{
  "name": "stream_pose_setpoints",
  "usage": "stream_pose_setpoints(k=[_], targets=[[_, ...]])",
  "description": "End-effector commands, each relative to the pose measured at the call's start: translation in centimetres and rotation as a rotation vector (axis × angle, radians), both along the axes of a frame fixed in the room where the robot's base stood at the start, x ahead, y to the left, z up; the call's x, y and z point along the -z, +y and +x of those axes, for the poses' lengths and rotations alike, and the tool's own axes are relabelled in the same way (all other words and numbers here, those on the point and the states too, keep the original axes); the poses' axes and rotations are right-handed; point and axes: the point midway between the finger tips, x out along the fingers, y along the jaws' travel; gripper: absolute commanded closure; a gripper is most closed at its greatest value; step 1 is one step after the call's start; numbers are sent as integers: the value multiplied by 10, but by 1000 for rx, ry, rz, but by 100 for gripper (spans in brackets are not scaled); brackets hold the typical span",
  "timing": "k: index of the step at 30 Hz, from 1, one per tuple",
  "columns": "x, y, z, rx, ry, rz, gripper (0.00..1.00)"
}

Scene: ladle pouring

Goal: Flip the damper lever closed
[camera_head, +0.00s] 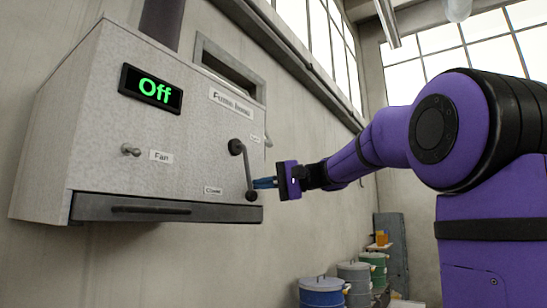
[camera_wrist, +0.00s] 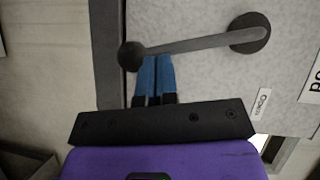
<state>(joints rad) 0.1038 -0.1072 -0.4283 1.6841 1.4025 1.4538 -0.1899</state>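The damper lever (camera_head: 243,170) is a dark bar with a round pivot at its top and a ball knob at its lower end, on the front of a grey fume hood (camera_head: 190,135). It hangs down, tilted slightly right, right of the "Close" label (camera_head: 213,190). In the wrist view, the lever (camera_wrist: 195,40) runs across the top. My gripper (camera_head: 265,183) is at the lever's right side, near the knob. Its blue fingers (camera_wrist: 153,60) lie side by side, shut with nothing between them. Their tips are at the lever bar; whether they touch cannot be told.
A display (camera_head: 150,89) on the hood reads "Off". A fan switch (camera_head: 131,150) sits left of the lever. A drawer-like ledge (camera_head: 150,210) runs along the hood's bottom. Several drums (camera_head: 322,292) stand on the floor behind, below my arm.

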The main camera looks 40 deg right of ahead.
Motion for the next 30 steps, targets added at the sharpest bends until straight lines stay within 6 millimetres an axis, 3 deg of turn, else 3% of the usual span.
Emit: stream_pose_setpoints(k=[12,30], targets=[[9,22,-8,-2,82,226,100],[10,27,-9,-1,100,277,100]])
